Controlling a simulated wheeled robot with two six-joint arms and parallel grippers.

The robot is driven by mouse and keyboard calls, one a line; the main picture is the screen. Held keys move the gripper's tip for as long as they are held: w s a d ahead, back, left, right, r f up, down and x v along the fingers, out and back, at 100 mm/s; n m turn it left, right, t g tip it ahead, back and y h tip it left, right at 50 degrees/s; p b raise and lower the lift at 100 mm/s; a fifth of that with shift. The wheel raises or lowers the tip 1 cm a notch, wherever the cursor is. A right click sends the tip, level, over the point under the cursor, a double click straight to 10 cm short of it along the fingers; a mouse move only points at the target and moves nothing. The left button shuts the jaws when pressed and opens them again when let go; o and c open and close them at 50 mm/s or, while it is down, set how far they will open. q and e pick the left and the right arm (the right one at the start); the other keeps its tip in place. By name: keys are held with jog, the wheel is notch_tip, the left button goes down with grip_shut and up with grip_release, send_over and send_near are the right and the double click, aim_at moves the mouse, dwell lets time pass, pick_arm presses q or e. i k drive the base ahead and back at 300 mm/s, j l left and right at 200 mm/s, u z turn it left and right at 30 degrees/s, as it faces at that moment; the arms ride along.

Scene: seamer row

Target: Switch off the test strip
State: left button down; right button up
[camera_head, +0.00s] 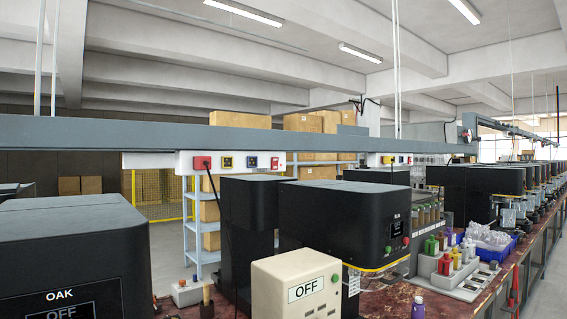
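A white power strip (228,162) hangs under the long grey beam, left of the middle. A red plug with a dark cord sits at its left end. A second white strip (391,160) hangs further right and further back, with yellow and red parts. I cannot read a label on either strip, nor tell the switch positions. Neither of my grippers shows in this view.
Black machines stand below: one marked OAK (75,255) with an OFF display, another (345,218) in the middle. A cream box (297,285) marked OFF stands in front. The red-brown bench (395,305) runs right with bottles and a blue bin (490,246).

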aim_at(275, 161)
jog(key=i+l+u, duration=0.1)
jog(key=i+l, duration=0.2)
jog(key=i+l+u, duration=0.1)
jog(key=i+l, duration=0.15)
jog(key=l, duration=0.2)
jog(key=i+l+u, duration=0.1)
jog(key=i+l, duration=0.2)
jog(key=l, duration=0.1)
